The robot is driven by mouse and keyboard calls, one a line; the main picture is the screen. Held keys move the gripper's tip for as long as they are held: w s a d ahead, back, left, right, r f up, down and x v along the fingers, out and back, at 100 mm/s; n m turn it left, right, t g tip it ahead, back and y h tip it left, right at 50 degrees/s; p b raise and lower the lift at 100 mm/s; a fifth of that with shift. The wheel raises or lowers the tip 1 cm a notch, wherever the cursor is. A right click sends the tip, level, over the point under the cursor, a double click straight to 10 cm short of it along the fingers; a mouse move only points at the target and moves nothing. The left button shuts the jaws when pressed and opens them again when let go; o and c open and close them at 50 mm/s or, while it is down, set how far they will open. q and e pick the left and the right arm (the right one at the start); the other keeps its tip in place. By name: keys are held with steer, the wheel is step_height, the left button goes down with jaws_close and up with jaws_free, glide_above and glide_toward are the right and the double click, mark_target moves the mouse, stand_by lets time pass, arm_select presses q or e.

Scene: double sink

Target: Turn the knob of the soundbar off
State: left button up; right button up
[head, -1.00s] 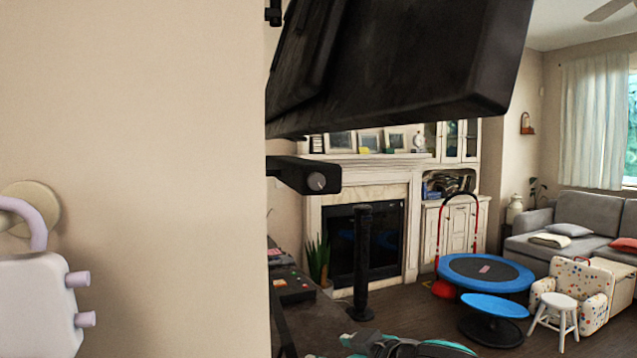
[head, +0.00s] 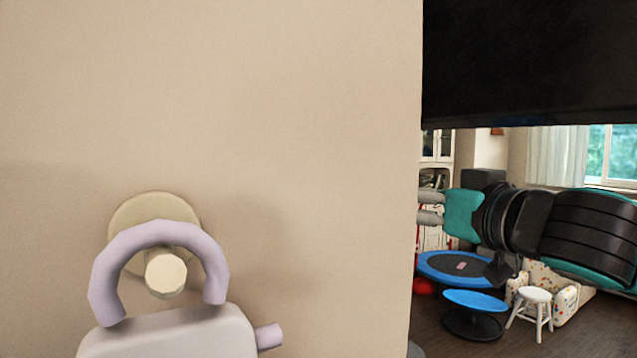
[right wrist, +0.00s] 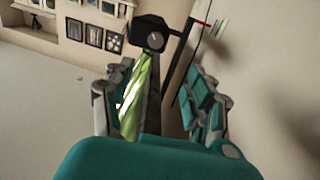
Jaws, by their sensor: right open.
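The black soundbar (right wrist: 148,36) shows in the right wrist view, its end facing the camera. Its round grey knob (right wrist: 155,40) is on that end, ahead of my right gripper (right wrist: 155,82). The gripper is open, its fingers apart on either side of the view, with the knob beyond and between them. In the head view my right gripper (head: 431,206) comes in from the right, close to the wall edge, its fingertips partly cut off by that edge. The soundbar and knob are not visible in the head view. My left gripper is in neither view.
A beige wall (head: 300,150) fills the left of the head view, with a lilac bag-like object (head: 170,335) hanging on a round hook. A large black panel (head: 530,60) overhangs at upper right. A green-and-white leaf-like thing (right wrist: 132,100) lies between my right fingers in the wrist view.

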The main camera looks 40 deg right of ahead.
steer(key=d+p+x, duration=0.1)
steer(key=p+x, duration=0.7)
steer(key=x, duration=0.8)
steer(key=shift+w+r, duration=0.25)
steer(key=c, duration=1.1)
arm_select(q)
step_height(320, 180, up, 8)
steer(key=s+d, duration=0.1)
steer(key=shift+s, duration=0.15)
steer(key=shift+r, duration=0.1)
arm_select(e)
steer(key=shift+c, duration=0.2)
